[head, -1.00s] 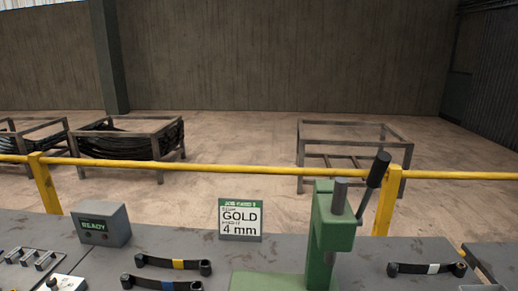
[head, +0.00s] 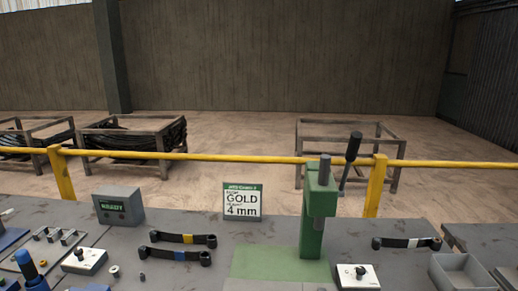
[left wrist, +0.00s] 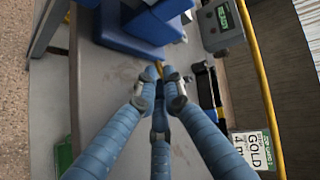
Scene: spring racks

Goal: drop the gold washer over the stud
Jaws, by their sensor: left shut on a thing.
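My left gripper (left wrist: 159,78) shows in the left wrist view as blue ribbed fingers with grey tips. The tips are closed together over the grey bench (left wrist: 105,70). What they hold is hidden between them, and I cannot make out a gold washer. In the head view, a white block (head: 84,261) with a dark upright piece sits at the front left. A similar white block (head: 360,278) sits at the front right. I cannot tell which bears the stud. My right gripper is not in view.
A job card (head: 242,203) reads GOLD, 4 mm. A green press (head: 316,215) stands right of it. A grey READY box (head: 118,207) stands left. Dark bars with yellow (head: 187,239) and blue bands lie between. A grey tray (head: 462,273) sits at right.

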